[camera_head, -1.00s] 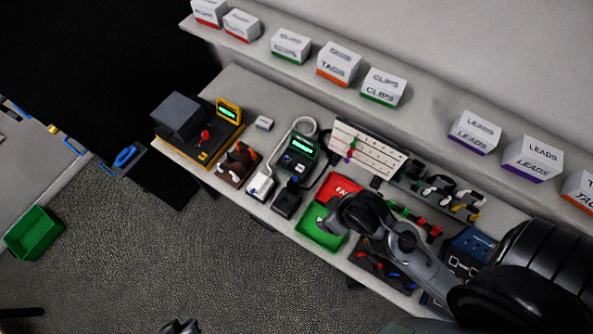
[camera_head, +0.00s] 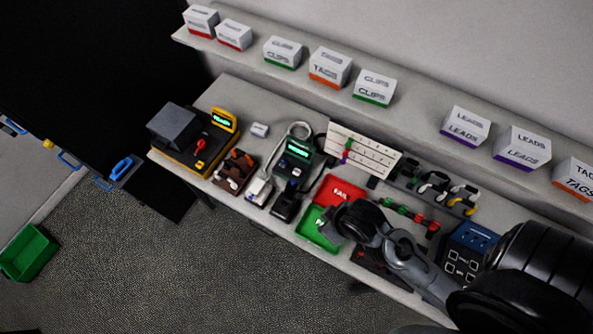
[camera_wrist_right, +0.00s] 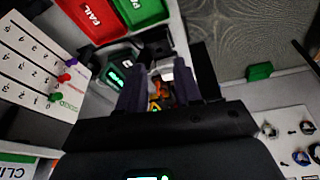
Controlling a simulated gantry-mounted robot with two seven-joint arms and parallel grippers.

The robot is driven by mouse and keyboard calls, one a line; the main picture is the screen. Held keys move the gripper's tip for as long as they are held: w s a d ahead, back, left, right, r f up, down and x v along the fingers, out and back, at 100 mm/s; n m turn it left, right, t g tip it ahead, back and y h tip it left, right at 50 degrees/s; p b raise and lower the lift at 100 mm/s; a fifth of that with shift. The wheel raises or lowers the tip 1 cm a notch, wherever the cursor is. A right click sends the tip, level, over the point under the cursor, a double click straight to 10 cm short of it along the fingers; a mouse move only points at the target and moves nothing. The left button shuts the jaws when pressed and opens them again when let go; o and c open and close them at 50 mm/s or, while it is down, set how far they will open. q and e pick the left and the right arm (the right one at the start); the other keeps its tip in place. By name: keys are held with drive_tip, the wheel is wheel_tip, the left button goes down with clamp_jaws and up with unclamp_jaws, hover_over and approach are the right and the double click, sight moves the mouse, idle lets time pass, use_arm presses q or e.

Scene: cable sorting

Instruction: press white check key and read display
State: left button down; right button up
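A dark green tester (camera_head: 294,160) with a lit green display stands mid-bench. It also shows in the right wrist view (camera_wrist_right: 116,76), left of my fingers; the digits are too small to read surely. My left gripper is not in view.
A red FAIL tray (camera_head: 340,190) and a green tray (camera_head: 312,232) lie right of the tester. A yellow-framed unit (camera_head: 220,125) with a lit display is at the left. A marked white board (camera_head: 375,155) stands behind. A blue panel (camera_head: 476,240) is at the right.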

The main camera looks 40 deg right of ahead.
drive_tip(key=shift+a, duration=0.15)
clamp_jaws()
idle(1.1)
